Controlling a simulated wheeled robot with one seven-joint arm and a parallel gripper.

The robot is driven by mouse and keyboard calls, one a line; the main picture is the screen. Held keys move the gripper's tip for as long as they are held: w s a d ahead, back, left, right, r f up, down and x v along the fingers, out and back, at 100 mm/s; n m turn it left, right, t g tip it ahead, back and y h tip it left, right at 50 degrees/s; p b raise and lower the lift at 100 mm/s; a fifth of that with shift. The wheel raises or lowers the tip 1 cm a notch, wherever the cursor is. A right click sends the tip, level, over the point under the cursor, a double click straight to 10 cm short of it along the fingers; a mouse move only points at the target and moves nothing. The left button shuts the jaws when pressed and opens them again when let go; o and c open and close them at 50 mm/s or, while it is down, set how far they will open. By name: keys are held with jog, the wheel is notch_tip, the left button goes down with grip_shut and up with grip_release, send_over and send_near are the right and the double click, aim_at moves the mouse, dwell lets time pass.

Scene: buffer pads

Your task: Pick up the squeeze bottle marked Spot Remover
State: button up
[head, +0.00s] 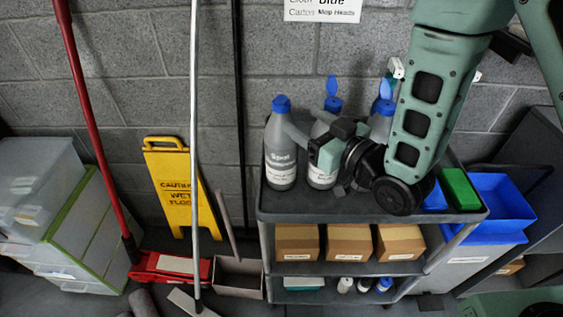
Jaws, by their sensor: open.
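A grey squeeze bottle (281,158) with a blue cap stands upright at the left end of the cart's top shelf. Its label reads "Spot"; the smaller print below is too small to read. My gripper (302,138) is open, just right of this bottle at about the height of its upper body. Whether it touches the bottle I cannot tell. A second blue-capped bottle (321,178) stands right behind my gripper, which hides much of it. Another blue-capped bottle (382,122) is mostly hidden by my arm.
The dark cart (300,208) holds cardboard boxes (348,242) on its middle shelf and small bottles below. A green block (460,190) and blue bins (503,200) are at the right. A yellow wet-floor sign (178,185), mop poles and clear drawers (60,215) are left.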

aim_at(288, 109)
jog(key=p+x, duration=0.1)
jog(key=x, duration=0.2)
jog(key=shift+w+a, duration=0.1)
jog(key=shift+a, duration=0.05)
jog(key=shift+w+d+f+p+x, duration=0.1)
jog(key=shift+p+x, duration=0.45)
jog(key=shift+x, duration=0.35)
jog(key=shift+w+d+f+p+x, duration=0.1)
jog(key=shift+p+x, duration=0.4)
jog(key=shift+x, duration=0.45)
jog(key=shift+w+d+f+p+x, duration=0.1)
jog(key=shift+p+x, duration=0.45)
jog(key=shift+x, duration=0.35)
jog(key=shift+r, duration=0.1)
grip_shut()
